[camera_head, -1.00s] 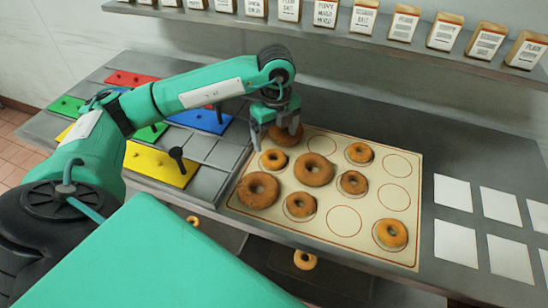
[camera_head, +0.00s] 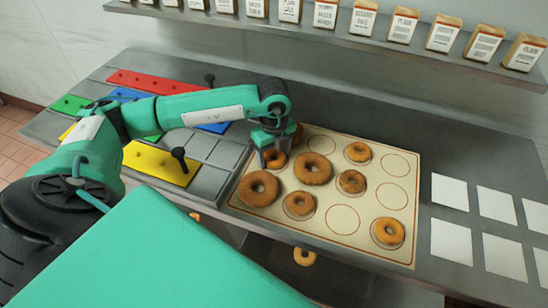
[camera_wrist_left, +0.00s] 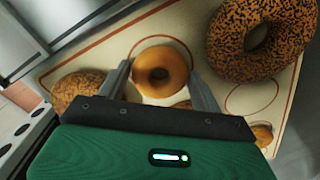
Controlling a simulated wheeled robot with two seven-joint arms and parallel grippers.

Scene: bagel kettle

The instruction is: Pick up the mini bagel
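A small plain orange-brown mini bagel (camera_head: 275,159) lies on the cream board (camera_head: 342,240), near its left edge. My left gripper (camera_head: 268,143) is low over it and partly hides it in the head view. In the left wrist view the mini bagel (camera_wrist_left: 160,70) shows between the two separated fingers, with a gap on each side. The left gripper is open and holds nothing. Other small bagels, one of them (camera_head: 300,205) in front, sit on printed circles. My right gripper is not in view.
Larger bagels (camera_head: 313,168) lie close by on the board. A dark-seeded large bagel (camera_wrist_left: 228,40) is just beyond the right finger in the left wrist view. Coloured panels with knobs (camera_head: 160,162) are at left, white cards (camera_head: 451,241) at right, and a shelf of bags (camera_head: 365,18) behind.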

